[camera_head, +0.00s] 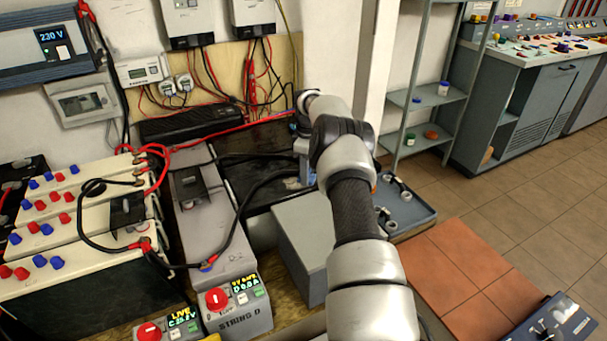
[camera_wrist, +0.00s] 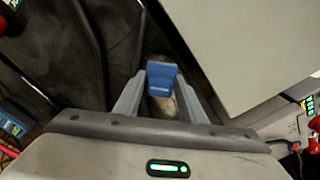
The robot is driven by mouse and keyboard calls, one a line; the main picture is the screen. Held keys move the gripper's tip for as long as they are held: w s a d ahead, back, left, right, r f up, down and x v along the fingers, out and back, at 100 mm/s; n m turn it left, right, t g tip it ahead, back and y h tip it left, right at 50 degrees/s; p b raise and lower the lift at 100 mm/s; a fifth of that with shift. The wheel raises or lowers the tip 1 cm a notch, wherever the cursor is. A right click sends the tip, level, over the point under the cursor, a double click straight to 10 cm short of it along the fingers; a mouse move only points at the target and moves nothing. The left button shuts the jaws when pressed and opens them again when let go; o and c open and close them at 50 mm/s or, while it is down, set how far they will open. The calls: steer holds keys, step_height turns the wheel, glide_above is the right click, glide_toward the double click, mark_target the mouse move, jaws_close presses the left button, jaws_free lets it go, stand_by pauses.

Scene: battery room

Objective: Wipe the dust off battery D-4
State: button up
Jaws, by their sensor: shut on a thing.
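My gripper (camera_wrist: 160,88) is shut on a blue tool (camera_wrist: 163,74), whose kind I cannot tell. In the head view the blue shows at my gripper (camera_head: 302,160), low over a black battery top (camera_head: 262,140) behind the grey box. A pale, dusty-looking patch (camera_head: 291,184) lies on the black surface beside the gripper. I cannot read a D-4 label, so I cannot tell whether this is battery D-4. My arm hides part of the black top. Whether the tool touches the surface is unclear.
A grey box (camera_head: 305,230) stands close in front of the gripper. Black cables (camera_head: 262,182) cross the battery top. The STRING D unit (camera_head: 237,310) and white batteries with red and blue caps (camera_head: 75,225) are to the left. A blue-grey tray (camera_head: 418,211) lies right of my arm.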

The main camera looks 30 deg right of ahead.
mark_target(276, 189)
steer(key=shift+d+f+b, duration=0.15)
steer(key=shift+d+b, duration=0.15)
steer(key=shift+d, duration=1.45)
steer(key=shift+r, duration=0.25)
steer(key=shift+a+f+p, duration=0.2)
steer(key=shift+a+p, duration=0.15)
steer(key=shift+a, duration=5.2)
steer(key=shift+w, duration=0.3)
steer(key=shift+d, duration=3.75)
steer(key=shift+a+r, duration=0.1)
steer(key=shift+a, duration=5.5)
